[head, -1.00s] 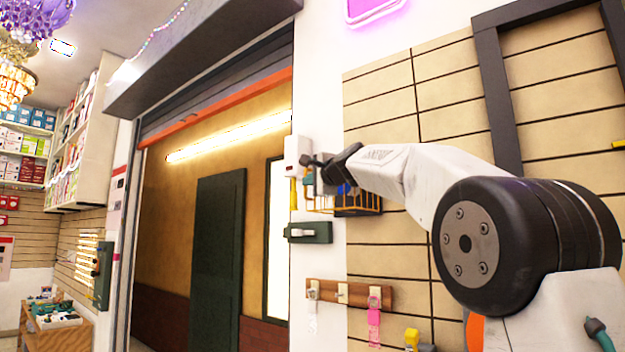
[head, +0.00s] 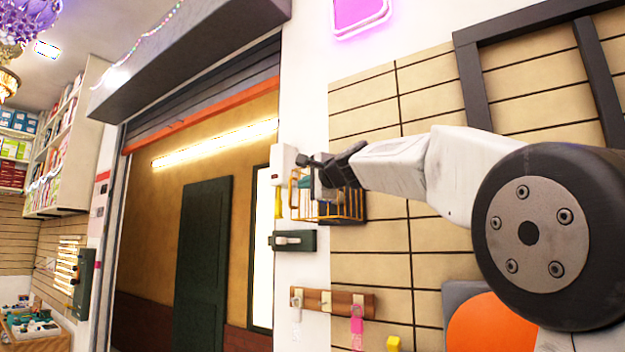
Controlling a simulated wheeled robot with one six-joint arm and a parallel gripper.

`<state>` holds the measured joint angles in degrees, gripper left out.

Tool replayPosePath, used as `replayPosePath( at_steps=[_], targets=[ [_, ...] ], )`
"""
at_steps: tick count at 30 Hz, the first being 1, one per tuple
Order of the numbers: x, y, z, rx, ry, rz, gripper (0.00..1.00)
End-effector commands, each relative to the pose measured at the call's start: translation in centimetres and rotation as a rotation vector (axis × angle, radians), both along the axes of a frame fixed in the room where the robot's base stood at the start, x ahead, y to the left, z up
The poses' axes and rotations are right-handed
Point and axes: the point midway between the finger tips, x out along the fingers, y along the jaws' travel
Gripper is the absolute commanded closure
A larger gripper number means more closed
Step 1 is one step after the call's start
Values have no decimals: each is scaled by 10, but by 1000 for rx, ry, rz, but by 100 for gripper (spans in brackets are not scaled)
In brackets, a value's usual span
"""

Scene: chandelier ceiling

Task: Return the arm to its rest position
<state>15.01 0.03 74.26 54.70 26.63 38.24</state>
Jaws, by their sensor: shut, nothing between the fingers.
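My gripper (head: 309,176) is at the end of my white and black arm, which reaches in from the right edge of the head view. It is in front of the wall beside the doorway, near a small wire basket (head: 345,207). The gripper is small in the picture and seen from behind, with its fingers partly hidden by the wrist. It looks shut and I see nothing held in it.
A white box (head: 283,163) and a dark green switch panel (head: 293,241) are on the wall by the gripper. A wooden hook rack (head: 332,302) hangs below. A doorway (head: 160,210) with a raised shutter is to the left.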

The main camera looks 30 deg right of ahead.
Motion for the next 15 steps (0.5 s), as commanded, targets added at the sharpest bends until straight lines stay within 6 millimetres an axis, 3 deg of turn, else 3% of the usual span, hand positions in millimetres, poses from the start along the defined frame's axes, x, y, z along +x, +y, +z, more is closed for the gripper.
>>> replayPosePath(
  at_steps=[1, 6, 15],
  targets=[
    [-13, 5, 2, -1, -3, 4, 100],
    [-41, 11, 2, -3, -2, 7, 100],
    [-56, 12, 1, -1, 0, 7, 100]
  ],
)
